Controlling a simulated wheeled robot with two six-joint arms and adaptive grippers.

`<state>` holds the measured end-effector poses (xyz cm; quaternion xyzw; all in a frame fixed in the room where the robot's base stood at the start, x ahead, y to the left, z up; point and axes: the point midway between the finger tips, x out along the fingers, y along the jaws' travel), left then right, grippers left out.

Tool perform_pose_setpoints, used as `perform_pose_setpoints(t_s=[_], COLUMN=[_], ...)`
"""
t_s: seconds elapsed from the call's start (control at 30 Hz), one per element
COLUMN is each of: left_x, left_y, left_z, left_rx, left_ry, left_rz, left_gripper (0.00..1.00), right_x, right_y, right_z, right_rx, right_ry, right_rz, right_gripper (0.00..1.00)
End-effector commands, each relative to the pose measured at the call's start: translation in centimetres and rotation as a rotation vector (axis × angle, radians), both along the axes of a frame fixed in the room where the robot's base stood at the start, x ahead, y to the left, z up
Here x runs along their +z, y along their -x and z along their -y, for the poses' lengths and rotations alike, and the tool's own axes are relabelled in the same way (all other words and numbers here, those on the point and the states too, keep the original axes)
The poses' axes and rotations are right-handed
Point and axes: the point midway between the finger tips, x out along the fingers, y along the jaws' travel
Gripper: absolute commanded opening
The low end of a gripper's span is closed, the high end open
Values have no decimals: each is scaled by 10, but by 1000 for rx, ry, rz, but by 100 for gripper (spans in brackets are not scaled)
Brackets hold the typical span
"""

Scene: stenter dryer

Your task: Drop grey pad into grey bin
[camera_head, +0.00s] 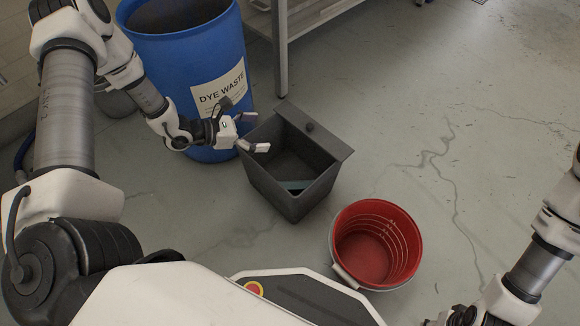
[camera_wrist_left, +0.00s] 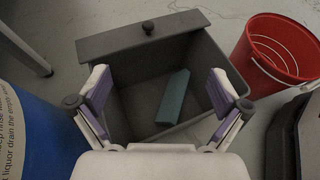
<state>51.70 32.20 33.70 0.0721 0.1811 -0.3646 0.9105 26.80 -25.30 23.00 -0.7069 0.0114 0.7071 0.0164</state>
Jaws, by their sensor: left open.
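The grey bin (camera_head: 272,181) stands on the floor in the middle of the head view, a dark open box with a raised flap at its back edge. It also shows in the left wrist view (camera_wrist_left: 128,68). A grey-green pad (camera_head: 294,186) lies inside it. In the left wrist view the pad (camera_wrist_left: 173,97) lies slantwise inside, near the right side. My left gripper (camera_head: 258,132) is open and empty over the bin's left edge. Its fingers (camera_wrist_left: 160,92) are spread apart, with the pad visible beyond them. My right gripper is mostly cut off at the bottom of the head view.
A red bucket (camera_head: 378,243) stands close to the right of the bin. A blue drum (camera_head: 190,62) labelled "DYE WASTE" stands behind my left arm. A metal table leg (camera_head: 280,50) rises behind the bin. The floor at the right is clear.

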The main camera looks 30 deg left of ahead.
Motion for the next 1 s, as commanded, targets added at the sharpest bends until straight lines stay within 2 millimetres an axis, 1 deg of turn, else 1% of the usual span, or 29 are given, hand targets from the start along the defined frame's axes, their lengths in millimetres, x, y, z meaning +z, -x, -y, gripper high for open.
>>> perform_pose_setpoints(t_s=[0.03, 0.1, 0.2, 0.3, 0.47, 0.9, 1.0], left_x=[6, 11, 18, 21, 22, 22, 19], left_y=[7, 17, 27, 34, 40, 39, 44], left_z=[-9, -18, -29, -34, -38, -38, -35], left_rx=[8, 8, 7, 4, 0, 0, -13], left_ry=[5, 6, 4, 3, 0, -1, -8], left_rz=[2, 3, 3, 1, 0, -1, -20], left_gripper=[100, 100, 100, 100, 100, 100, 100], right_x=[0, 0, 0, 0, 0, 0, 4], right_y=[0, 0, 0, 0, 0, 0, 0], right_z=[0, 0, 0, 0, 0, 0, 0], right_rx=[0, 0, 0, 0, 0, 0, 0], right_ry=[0, 0, 0, 0, 0, 0, 0], right_rz=[0, 0, 0, 0, 0, 0, 0], right_gripper=[40, 40, 40, 40, 40, 40, 40])
